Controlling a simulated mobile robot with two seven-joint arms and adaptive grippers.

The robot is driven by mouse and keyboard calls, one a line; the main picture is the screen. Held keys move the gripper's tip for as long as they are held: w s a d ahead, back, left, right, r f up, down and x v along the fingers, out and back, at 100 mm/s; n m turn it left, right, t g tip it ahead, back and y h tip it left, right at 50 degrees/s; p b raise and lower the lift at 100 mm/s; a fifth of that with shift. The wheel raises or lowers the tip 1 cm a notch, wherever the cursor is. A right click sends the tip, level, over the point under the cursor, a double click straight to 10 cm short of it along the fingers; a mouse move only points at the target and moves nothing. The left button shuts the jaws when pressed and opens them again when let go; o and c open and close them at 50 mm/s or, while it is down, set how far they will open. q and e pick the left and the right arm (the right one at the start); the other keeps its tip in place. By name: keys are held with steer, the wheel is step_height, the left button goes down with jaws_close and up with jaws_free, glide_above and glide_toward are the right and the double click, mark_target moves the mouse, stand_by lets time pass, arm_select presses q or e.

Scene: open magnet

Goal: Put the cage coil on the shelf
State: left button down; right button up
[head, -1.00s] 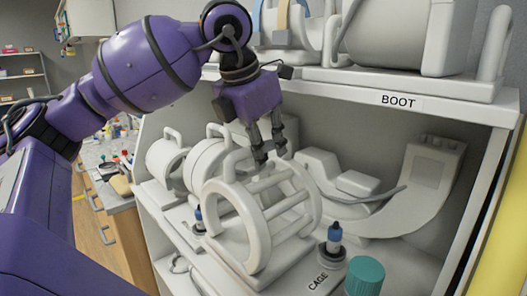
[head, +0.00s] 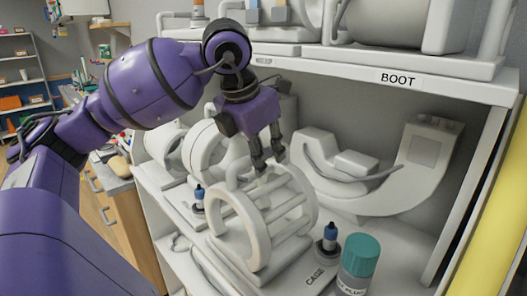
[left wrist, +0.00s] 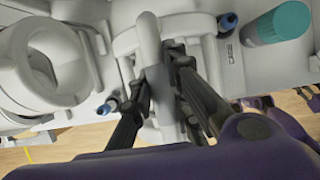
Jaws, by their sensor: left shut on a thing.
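The cage coil (head: 252,232) is a white open cylinder of rings and bars. It is at the lower shelf (head: 372,235) in the head view, behind the CAGE label (head: 315,276). I cannot tell whether its base touches the shelf. My left gripper (head: 269,162) is over its top, pointing down. In the left wrist view, the fingers (left wrist: 162,82) are shut on the coil's white upright handle (left wrist: 149,38). The fingers partly hide the coil there.
A teal-capped bottle (head: 359,262) and a small blue-topped bottle (head: 327,240) stand right of the coil. Another blue-topped bottle (head: 199,198) is left. White ring-shaped coils (head: 212,150) stand behind left, and a curved white coil (head: 400,185) behind right. The BOOT shelf (head: 440,86) is overhead.

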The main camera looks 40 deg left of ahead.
arm_select(q)
steer(key=c, duration=2)
jaws_free()
steer(key=shift+r, duration=0.1)
steer(key=o, duration=0.4)
steer(key=shift+c, duration=0.2)
arm_select(e)
steer(key=shift+w+a+r, duration=0.15)
steer(key=shift+w+r, duration=0.1)
steer(key=shift+w, duration=0.2)
steer(key=shift+w+a+r, duration=0.1)
steer(key=shift+w+r, duration=0.1)
steer(key=shift+w, duration=0.2)
steer(key=shift+s, duration=0.1)
arm_select(q)
steer(key=shift+s+r, duration=0.15)
steer(key=shift+r, duration=0.1)
steer(key=v, duration=1)
steer(key=shift+s+r, duration=0.1)
steer(key=shift+r, duration=0.1)
steer(key=shift+s+d+r, duration=0.1)
steer(key=shift+s+r, duration=0.1)
steer(key=shift+r, duration=0.25)
arm_select(e)
steer(key=shift+f, duration=0.1)
